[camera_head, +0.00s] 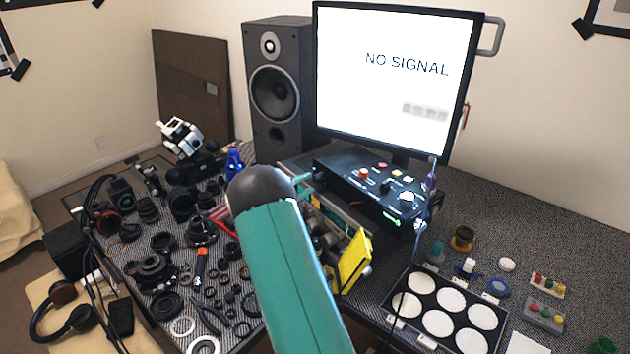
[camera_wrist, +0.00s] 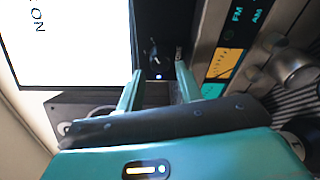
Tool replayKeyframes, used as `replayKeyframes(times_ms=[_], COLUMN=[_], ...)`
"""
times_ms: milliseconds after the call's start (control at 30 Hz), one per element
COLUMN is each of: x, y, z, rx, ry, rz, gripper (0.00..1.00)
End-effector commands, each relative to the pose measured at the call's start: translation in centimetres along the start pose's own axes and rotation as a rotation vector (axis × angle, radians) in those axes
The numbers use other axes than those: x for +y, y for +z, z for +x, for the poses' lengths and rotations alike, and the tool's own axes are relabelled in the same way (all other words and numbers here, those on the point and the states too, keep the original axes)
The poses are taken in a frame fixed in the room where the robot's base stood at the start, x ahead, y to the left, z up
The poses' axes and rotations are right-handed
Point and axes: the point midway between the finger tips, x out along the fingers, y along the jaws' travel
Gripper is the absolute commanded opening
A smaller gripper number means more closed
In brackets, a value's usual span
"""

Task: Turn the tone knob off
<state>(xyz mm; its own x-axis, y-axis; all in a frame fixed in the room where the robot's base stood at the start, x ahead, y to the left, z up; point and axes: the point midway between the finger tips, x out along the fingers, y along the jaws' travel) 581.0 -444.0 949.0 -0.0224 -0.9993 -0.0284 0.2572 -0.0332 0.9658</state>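A black control box (camera_head: 345,180) stands below the monitor in the head view, with several coloured buttons and knobs on top. Its labels are too small to read, so I cannot tell which knob is the tone knob. In the wrist view a small dark knob (camera_wrist: 156,59) sits on a black panel beside a small lit blue-white light (camera_wrist: 158,77). My gripper (camera_wrist: 159,70) is open, its two teal fingers apart and pointing toward that knob, with nothing seen held. Whether the fingers touch the panel is unclear. In the head view my arm mostly hides my gripper.
A monitor (camera_head: 390,75) showing "NO SIGNAL" stands behind the box, a speaker (camera_head: 275,90) to its left. A radio-like panel (camera_wrist: 240,40) marked FM and AM lies close right in the wrist view. Lens parts crowd the left desk; a tray (camera_head: 400,325) with white discs lies front right.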

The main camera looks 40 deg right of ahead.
Motion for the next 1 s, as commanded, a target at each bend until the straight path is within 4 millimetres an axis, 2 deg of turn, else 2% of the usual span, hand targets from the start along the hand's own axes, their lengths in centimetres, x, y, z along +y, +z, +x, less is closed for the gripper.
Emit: replayKeyframes(times_ms=[100,233,600,633,800,1000], x=[-0.1,-0.1,0.0,0.0,0.0,0.0], y=[0.1,0.1,0.0,0.0,0.0,0.0], z=[2.3,3.8,4.6,4.6,4.6,4.6], rx=[-0.002,-0.002,0.001,0.001,0.001,0.000], ry=[-0.002,-0.002,-0.001,-0.001,-0.001,-0.002], rz=[0.000,0.001,0.000,0.000,0.000,-0.008], gripper=[0.36,0.36,0.36,0.34,0.04,0.04])
